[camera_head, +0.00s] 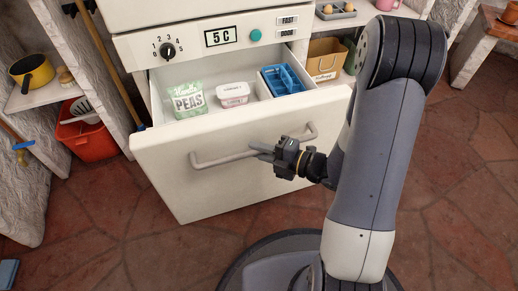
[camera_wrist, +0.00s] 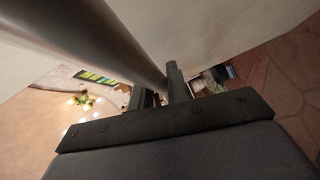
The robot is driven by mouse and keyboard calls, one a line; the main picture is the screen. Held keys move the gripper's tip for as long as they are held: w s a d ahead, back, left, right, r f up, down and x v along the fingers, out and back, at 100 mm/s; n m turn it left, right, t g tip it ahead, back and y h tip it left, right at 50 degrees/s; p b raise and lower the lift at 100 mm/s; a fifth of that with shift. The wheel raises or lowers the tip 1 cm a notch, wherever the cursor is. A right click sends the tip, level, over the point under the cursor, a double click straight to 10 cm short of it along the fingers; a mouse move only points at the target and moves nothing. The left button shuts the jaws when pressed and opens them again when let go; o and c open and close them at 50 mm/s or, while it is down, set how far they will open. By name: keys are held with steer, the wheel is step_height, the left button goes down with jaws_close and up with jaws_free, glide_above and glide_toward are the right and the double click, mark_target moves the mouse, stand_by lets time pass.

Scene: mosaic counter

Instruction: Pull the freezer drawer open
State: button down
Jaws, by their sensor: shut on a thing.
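The freezer drawer (camera_head: 215,180) is cream-white and stands pulled out from the cabinet, so its inside shows. A long bar handle (camera_head: 222,160) runs across its front. In the drawer are a bag of peas (camera_head: 188,99), a white and pink tub (camera_head: 233,94) and a blue ice tray (camera_head: 283,80). My gripper (camera_head: 262,152) is at the handle, right of its middle, shut on the bar. In the wrist view the bar (camera_wrist: 105,35) runs between the fingers (camera_wrist: 155,92); the contact is partly hidden.
Left of the freezer are a shelf with a yellow pot (camera_head: 32,72) and a red bucket (camera_head: 88,138) below. On the right, a shelf holds a tan box (camera_head: 325,60). The stone floor (camera_head: 110,235) in front of the drawer is clear at the left; my base stands at the right.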

steer(key=c, duration=1.4)
jaws_free()
steer(key=shift+o, duration=0.2)
steer(key=shift+d, duration=0.1)
steer(key=p+v, duration=0.3)
steer(key=v, duration=0.7)
steer(key=shift+s+d, duration=0.15)
steer(key=shift+d, duration=0.1)
steer(key=b+x, duration=0.2)
steer(key=x, duration=0.7)
steer(key=shift+a+b, duration=0.25)
steer(key=shift+b, duration=0.15)
steer(key=shift+w+a, duration=0.45)
steer(key=shift+a, duration=0.05)
